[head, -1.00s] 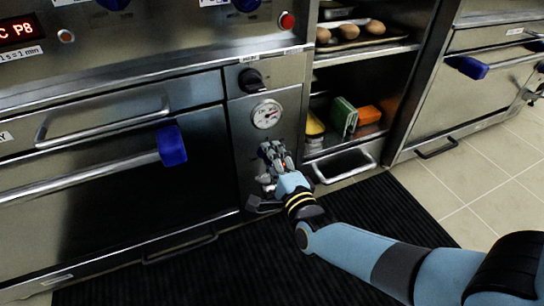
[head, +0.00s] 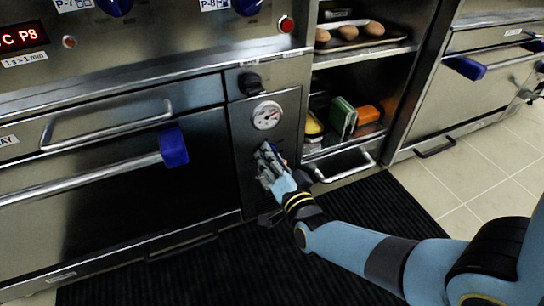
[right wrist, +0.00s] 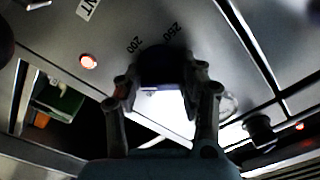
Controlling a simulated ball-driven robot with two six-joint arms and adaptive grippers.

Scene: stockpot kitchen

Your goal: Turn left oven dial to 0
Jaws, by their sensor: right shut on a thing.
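The dial (right wrist: 163,62) is dark in the right wrist view, with the marks 200 and 250 printed on the panel beside it. My right gripper (right wrist: 165,88) is shut on it, one finger on each side. In the head view my right gripper (head: 267,160) is at the narrow steel panel right of the left oven door, just below a round white gauge (head: 267,115). There the gripper hides the dial, and I cannot read its pointer. My left gripper is not in view.
A black knob (head: 250,83) sits above the gauge. The oven door's bar handle with a blue end (head: 173,147) is left of my gripper. Open shelves with a green box (head: 343,116) and a lower pull handle (head: 345,166) are to the right. A dark ribbed mat (head: 230,270) covers the floor.

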